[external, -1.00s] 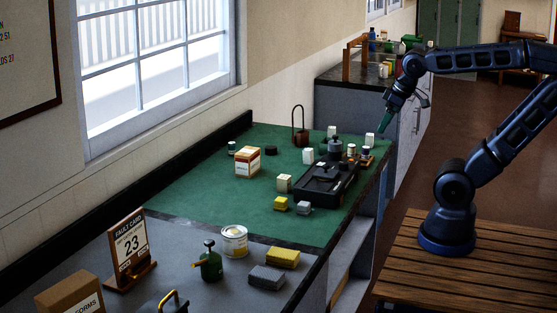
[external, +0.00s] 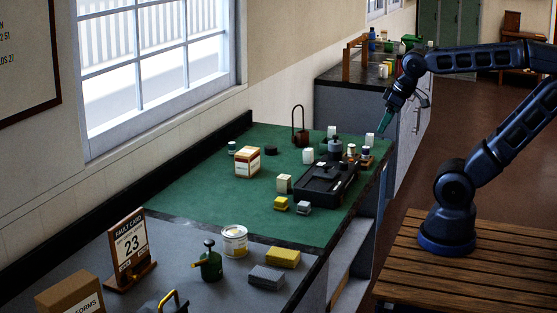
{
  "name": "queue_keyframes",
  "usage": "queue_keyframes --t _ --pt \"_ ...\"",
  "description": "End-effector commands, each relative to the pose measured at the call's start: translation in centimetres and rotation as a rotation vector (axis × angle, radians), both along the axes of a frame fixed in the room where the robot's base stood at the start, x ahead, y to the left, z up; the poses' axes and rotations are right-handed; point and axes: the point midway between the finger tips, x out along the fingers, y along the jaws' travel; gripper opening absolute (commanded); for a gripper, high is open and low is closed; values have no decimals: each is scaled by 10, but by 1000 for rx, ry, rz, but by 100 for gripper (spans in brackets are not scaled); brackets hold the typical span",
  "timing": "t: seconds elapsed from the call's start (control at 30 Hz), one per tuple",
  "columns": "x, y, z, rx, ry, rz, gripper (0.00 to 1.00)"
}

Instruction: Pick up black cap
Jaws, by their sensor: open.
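A small round black piece (external: 271,150), which looks like the black cap, lies flat on the green mat (external: 215,200) beside a tan-and-white box. It is small in this view, so I cannot be sure of its shape. My gripper (external: 381,133) is in the air near the right edge of the bench, pointing down and to the left. It is well to the right of the black piece and does not touch it. The jaws are open, and I see nothing held between them.
The tan-and-white box (external: 247,162) stands just left of the black piece. A black tray (external: 325,187), several white blocks and a wire loop stand between my gripper and it. Sponges (external: 283,257) and a tin (external: 234,241) are at the front. The mat's left side is mostly clear.

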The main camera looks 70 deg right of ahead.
Motion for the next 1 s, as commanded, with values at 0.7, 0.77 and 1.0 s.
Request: queue_keyframes --t 0.7,0.77,1.0 --pt "54 -17 20 80 38 -136 73" --pt "69 -22 25 100 48 -175 73" --pt "131 -48 34 166 86 -340 73"
